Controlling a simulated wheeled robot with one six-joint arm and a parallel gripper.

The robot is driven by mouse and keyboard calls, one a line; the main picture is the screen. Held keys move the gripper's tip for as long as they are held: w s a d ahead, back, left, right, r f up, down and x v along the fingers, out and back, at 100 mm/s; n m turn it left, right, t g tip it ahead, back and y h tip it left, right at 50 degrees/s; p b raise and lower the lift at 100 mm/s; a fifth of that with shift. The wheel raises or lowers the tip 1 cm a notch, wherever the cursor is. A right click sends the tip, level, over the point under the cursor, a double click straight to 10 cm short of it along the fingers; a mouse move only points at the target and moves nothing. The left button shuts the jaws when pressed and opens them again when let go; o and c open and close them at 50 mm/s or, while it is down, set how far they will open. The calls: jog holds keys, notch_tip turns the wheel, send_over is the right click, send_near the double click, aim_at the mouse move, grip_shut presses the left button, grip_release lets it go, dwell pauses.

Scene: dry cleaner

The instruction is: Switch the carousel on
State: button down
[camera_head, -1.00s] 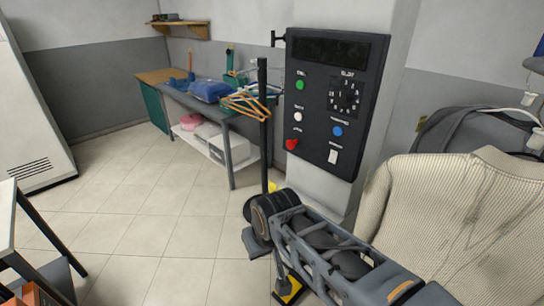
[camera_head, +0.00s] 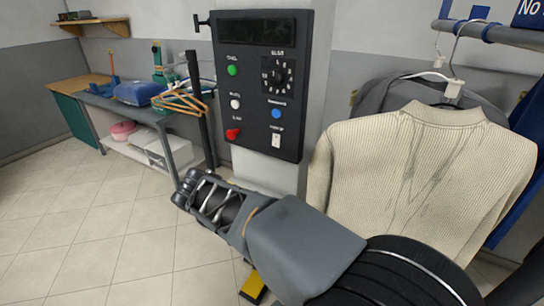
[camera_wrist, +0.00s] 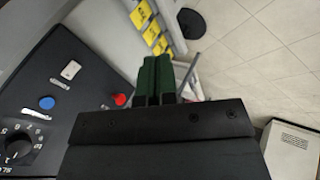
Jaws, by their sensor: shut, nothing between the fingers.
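The black control panel (camera_head: 262,85) is on a pale column, with a dark display at its top. It carries a green button (camera_head: 232,70), a white round button (camera_head: 235,104), a red knob (camera_head: 233,133), a numbered dial (camera_head: 278,76), a blue button (camera_head: 276,113) and a white rocker switch (camera_head: 276,140). The labels are too blurred to read surely. In the wrist view, my gripper (camera_wrist: 157,62) has its green fingers together, empty, apart from the panel at left. The rocker (camera_wrist: 70,70), blue button (camera_wrist: 47,102) and red knob (camera_wrist: 120,99) show there.
A cream knitted sweater (camera_head: 420,175) hangs from a rail right of the panel, close to my arm. A bench (camera_head: 125,103) with a blue folded cloth stands behind at left. The tiled floor at left is clear.

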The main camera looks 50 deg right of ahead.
aim_at(275, 145)
jog(key=w+d+r+n+h+b, duration=0.1)
jog(key=w+d+h+b, duration=0.2)
jog(key=d, duration=0.4)
jog(key=w+d+r+n+t+h+b, duration=0.1)
jog(key=w+d+h+b, duration=0.2)
jog(key=w+d+h, duration=0.3)
jog(key=shift+w+d+h, duration=0.3)
jog(key=shift+d+h, duration=0.2)
jog(key=shift+d, duration=0.4)
jog(key=p+x, duration=0.1)
jog(key=x, duration=1.3)
jog(key=shift+w+p, duration=0.15)
jog(key=shift+p, duration=0.25)
jog(key=shift+a, duration=0.1)
